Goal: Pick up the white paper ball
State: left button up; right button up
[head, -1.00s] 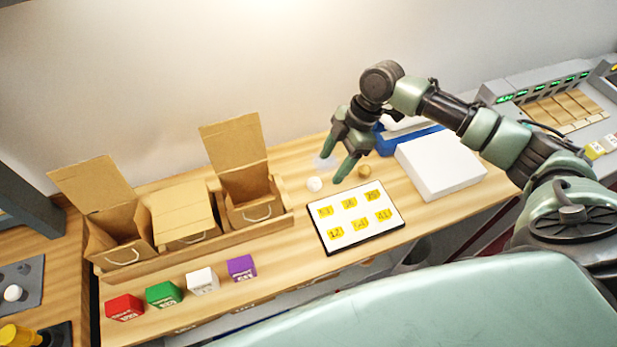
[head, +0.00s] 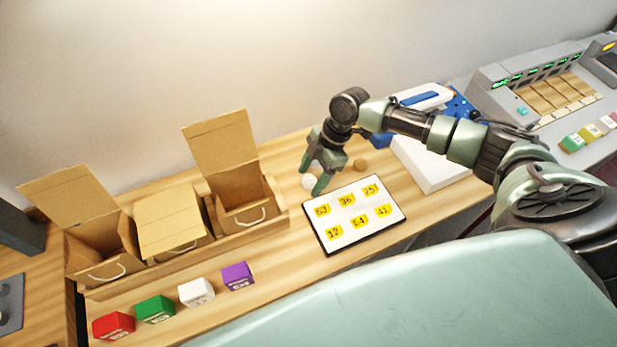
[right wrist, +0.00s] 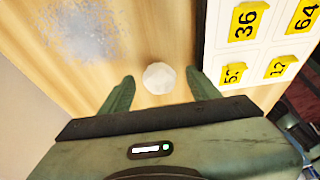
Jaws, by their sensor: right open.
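The white paper ball (head: 308,181) lies on the wooden counter, just left of the tablet-like board with yellow number tags. In the right wrist view the ball (right wrist: 159,78) sits between and slightly beyond the two green fingertips. My right gripper (head: 312,180) is open and points down at the ball, with one finger on each side; it also shows in the right wrist view (right wrist: 162,88). I cannot tell whether the fingers touch the ball. My left gripper is not in view.
The number board (head: 364,239) lies close to the right finger. A brown ball (head: 361,164) and a white box (head: 430,168) are behind it. Open cardboard boxes (head: 247,190) stand left, with red, green, white and purple (head: 238,275) blocks in front.

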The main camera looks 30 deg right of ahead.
jog(key=shift+f, duration=0.15)
jog(key=shift+c, duration=0.3)
grip_shut()
